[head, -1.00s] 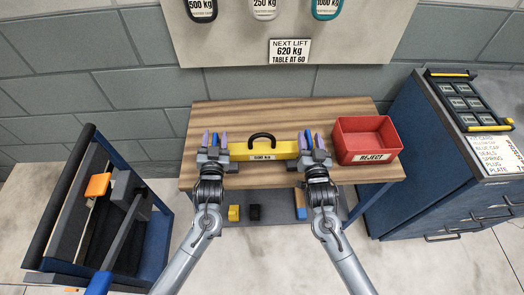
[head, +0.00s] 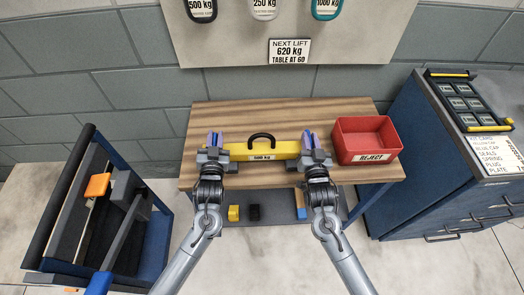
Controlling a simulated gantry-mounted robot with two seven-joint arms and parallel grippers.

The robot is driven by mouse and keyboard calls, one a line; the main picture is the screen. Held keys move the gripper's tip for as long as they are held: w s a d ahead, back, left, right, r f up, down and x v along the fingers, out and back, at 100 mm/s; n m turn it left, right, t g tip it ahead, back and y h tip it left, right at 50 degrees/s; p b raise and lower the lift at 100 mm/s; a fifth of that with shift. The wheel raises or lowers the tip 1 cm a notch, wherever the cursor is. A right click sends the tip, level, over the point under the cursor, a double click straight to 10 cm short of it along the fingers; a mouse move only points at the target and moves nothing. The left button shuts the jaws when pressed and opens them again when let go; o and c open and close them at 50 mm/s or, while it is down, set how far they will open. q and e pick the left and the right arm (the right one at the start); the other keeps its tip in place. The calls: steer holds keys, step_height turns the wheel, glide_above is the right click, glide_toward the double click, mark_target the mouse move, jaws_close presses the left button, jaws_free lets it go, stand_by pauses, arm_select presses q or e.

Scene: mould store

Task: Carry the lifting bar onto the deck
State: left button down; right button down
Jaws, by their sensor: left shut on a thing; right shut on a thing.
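The lifting bar (head: 260,149) is a yellow beam with a black arched handle on top and a small white label on its front; the label is too small to read surely. It lies level at the wooden table. My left gripper (head: 216,142) is shut on its left end, and my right gripper (head: 309,141) is shut on its right end. I cannot tell whether the bar touches the tabletop. A blue-framed cart (head: 154,237) with a dark inside stands at the left; I cannot tell whether it holds the deck.
A red REJECT bin (head: 367,138) stands close right of my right gripper on the wooden table (head: 225,115). Small blocks, one yellow (head: 234,213), one black (head: 254,213), lie on the lower shelf. A blue cabinet (head: 400,160) stands at right.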

stand_by(0.8)
arm_select(q)
steer(key=shift+r, duration=0.15)
arm_select(e)
steer(key=shift+r, duration=0.2)
arm_select(q)
steer(key=shift+s, duration=0.1)
steer(key=shift+r, duration=0.15)
arm_select(e)
steer(key=shift+s+r, duration=0.1)
steer(key=shift+r, duration=0.05)
